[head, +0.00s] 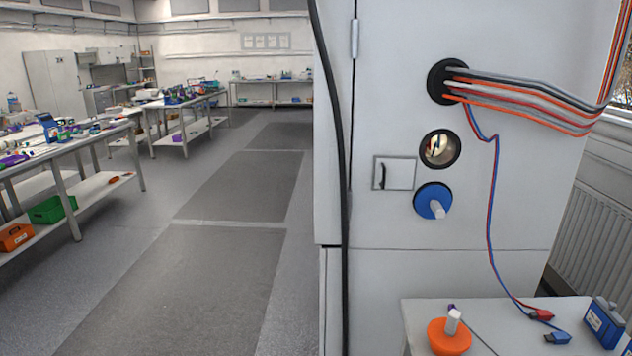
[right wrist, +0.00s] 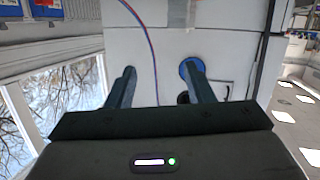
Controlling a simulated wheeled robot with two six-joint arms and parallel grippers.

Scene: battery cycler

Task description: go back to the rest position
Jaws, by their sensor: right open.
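My right gripper (right wrist: 160,70) shows in the right wrist view with its two fingers spread apart and nothing between them. It faces the white cabinet front, and one finger partly covers the blue round plug. Neither of my grippers shows in the head view, and my left gripper is in no view.
The white cabinet (head: 400,285) fills the head view's right half, with an uncovered round port (head: 440,149) above the blue plug (head: 430,199). Cables (head: 540,95) hang across it. A small table (head: 415,312) holds an orange plug (head: 450,338) and a blue device (head: 606,322). Open floor (head: 190,280) lies left.

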